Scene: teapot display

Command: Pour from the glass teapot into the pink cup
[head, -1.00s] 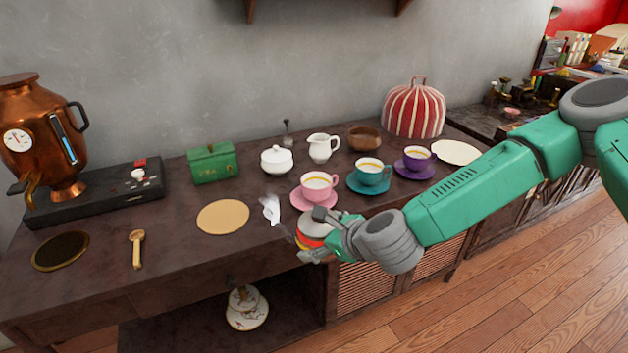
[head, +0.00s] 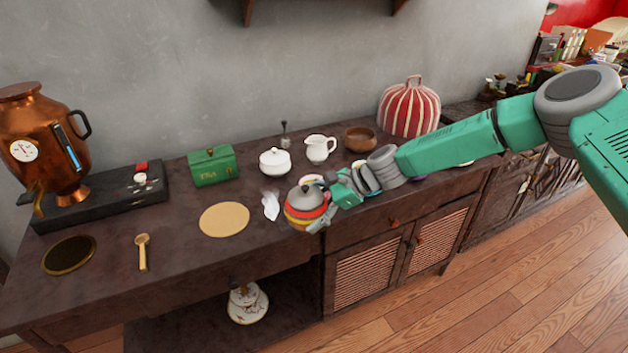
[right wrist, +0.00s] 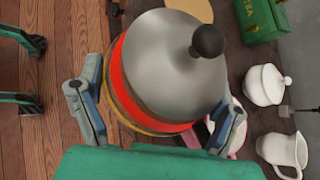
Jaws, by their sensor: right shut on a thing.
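The teapot (head: 306,208) has a grey lid with a dark knob and red and yellow bands. It is about upright, at the front of the counter. My right gripper (head: 320,207) is shut on it, with one finger on each side in the right wrist view (right wrist: 153,105). The teapot's spout is not clear to see. The pink cup (head: 312,178) is mostly hidden behind the teapot and gripper. Part of its pink saucer (right wrist: 239,143) shows beside the teapot in the right wrist view. My left gripper is not in view.
A white sugar bowl (head: 275,162), a white creamer (head: 319,149) and a green tin (head: 211,166) stand behind. A round tan mat (head: 224,219) is bare. My arm covers the other cups.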

